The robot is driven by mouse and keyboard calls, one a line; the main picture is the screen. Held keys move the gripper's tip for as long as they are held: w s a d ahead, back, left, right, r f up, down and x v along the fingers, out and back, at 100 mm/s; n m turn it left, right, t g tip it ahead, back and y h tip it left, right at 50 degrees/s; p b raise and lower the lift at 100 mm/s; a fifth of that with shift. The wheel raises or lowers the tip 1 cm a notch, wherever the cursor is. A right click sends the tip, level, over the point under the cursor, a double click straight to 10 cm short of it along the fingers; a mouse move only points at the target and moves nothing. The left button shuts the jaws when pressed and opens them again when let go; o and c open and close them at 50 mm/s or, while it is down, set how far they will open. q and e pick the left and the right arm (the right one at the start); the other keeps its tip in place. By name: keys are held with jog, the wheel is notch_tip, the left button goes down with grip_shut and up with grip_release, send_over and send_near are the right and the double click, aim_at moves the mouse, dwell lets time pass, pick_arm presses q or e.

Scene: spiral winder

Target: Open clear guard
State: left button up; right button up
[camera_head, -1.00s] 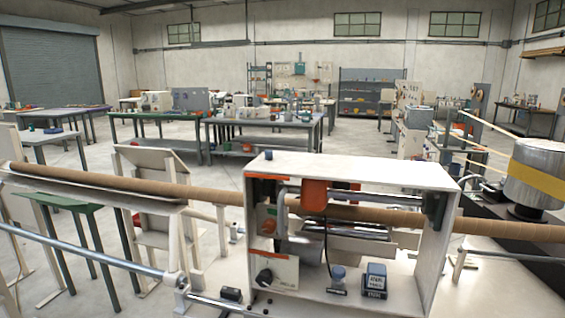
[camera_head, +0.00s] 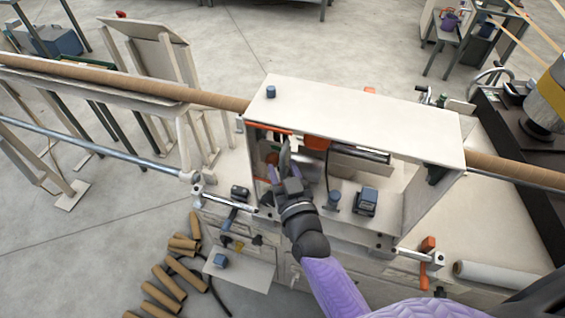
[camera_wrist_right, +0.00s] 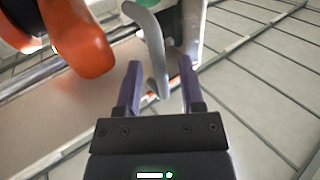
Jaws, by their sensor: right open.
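The winder housing (camera_head: 365,110), a white box with an open front, stands in the middle of the head view. A clear guard cannot be made out for certain. My right gripper (camera_head: 287,168) reaches into the left part of the opening. In the right wrist view the gripper (camera_wrist_right: 161,78) is open, its two purple fingers on either side of a curved grey lever-like piece (camera_wrist_right: 152,38). I cannot tell whether they touch it. An orange rounded part (camera_wrist_right: 82,38) is left of the fingers; an orange block (camera_head: 317,143) also shows under the housing top. My left gripper is out of view.
A long brown tube (camera_head: 130,82) runs through the housing from left to right. A blue-topped box (camera_head: 367,201) and a small blue knob (camera_head: 333,200) sit inside, right of my gripper. A metal rod (camera_head: 90,149) crosses on the left. Loose cardboard tubes (camera_head: 165,282) lie on the floor.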

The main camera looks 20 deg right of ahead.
jog(key=shift+w, duration=0.5)
jog(key=shift+c, duration=0.3)
grip_shut()
dwell(0.8)
